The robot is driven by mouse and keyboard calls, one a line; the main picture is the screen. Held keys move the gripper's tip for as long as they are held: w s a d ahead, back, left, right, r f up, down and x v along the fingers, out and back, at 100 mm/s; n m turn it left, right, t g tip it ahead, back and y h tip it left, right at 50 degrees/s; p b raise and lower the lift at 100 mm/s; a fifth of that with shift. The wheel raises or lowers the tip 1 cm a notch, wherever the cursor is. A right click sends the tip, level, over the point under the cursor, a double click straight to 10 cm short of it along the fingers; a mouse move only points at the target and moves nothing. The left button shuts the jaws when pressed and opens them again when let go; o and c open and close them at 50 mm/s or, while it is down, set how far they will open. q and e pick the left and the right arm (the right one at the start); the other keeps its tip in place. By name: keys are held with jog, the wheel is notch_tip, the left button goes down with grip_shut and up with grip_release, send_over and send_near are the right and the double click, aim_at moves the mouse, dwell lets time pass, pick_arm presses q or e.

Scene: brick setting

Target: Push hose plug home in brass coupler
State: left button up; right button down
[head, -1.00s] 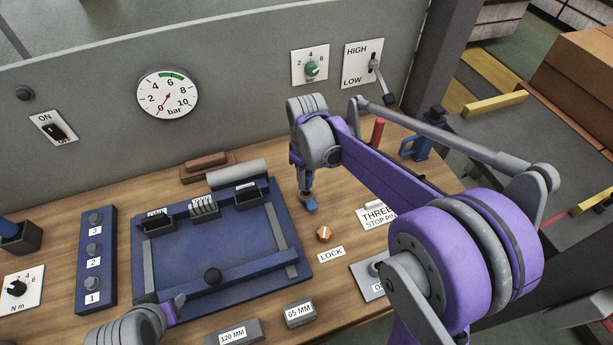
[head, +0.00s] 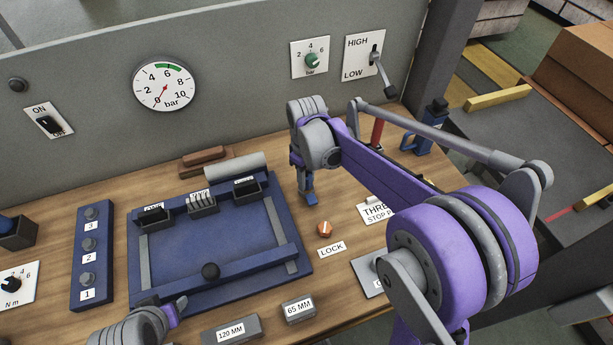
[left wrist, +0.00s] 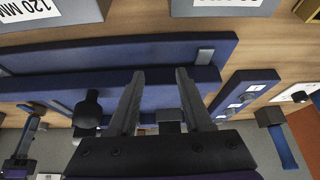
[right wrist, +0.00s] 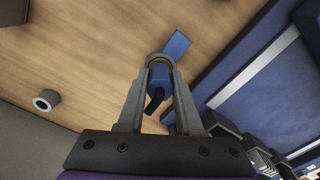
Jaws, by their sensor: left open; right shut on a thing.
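My right gripper (right wrist: 160,88) is shut on the hose plug (right wrist: 159,76), a blue body with a short dark bent hose end. The plug is at the brass coupler (right wrist: 161,57), whose ring shows just past the fingertips. A blue mount (right wrist: 177,43) sticks out beyond the ring. I cannot tell how deep the plug sits. In the head view the right gripper (head: 303,172) points down over the blue mount (head: 311,198), and the plug and coupler are mostly hidden. My left gripper (left wrist: 160,88) is open and empty near the blue fixture's front bar (head: 230,276).
The blue fixture (head: 272,188) lies left of the right gripper. An orange knob (head: 325,229) and LOCK label (head: 331,249) are in front of the mount. A grey roll (head: 236,167) lies behind the fixture. A red post (head: 377,133) stands to the right.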

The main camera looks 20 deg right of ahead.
pick_arm(q)
jog(key=shift+f, duration=0.15)
pick_arm(e)
jog(key=shift+f, duration=0.2)
jog(key=shift+c, duration=0.5)
grip_release()
pick_arm(q)
jog(key=shift+w+r+p, duration=0.25)
jog(key=shift+r+p, duration=0.25)
jog(key=shift+r, duration=0.2)
jog(key=shift+w+r+p, duration=0.25)
jog(key=shift+r+p, duration=0.25)
jog(key=shift+r, duration=0.25)
jog(key=shift+w+r+p, duration=0.25)
jog(key=shift+r+p, duration=0.25)
jog(key=shift+r, duration=0.2)
pick_arm(e)
jog(key=shift+r, duration=3.05)
